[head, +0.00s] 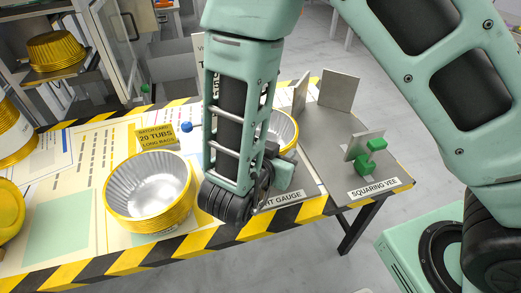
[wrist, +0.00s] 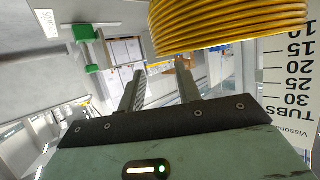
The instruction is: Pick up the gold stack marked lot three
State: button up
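A gold stack of ribbed tubs with a silver inside (head: 283,129) stands at the height gauge in the head view, partly hidden behind my arm. In the wrist view a gold stack (wrist: 215,25) fills the top, close to my fingertips. My gripper (wrist: 160,70) has its two fingers apart with nothing between them; whether a fingertip touches the stack cannot be told. Another gold stack (head: 150,190) stands at the table's front, left of my arm. No lot three mark is readable.
A "20 TUBS" batch card (head: 157,136) stands behind the front stack. A gauge scale (wrist: 288,75) is at the right of the wrist view. The squaring vee (head: 355,145) with grey plates and green knobs is at right. More gold tubs (head: 55,50) sit on a shelf.

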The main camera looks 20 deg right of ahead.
aim_at(293, 141)
jog(key=x, duration=0.6)
jog(key=shift+w+d+r+b, duration=0.1)
jog(key=shift+d+b, duration=0.2)
jog(key=shift+b, duration=0.1)
grip_shut()
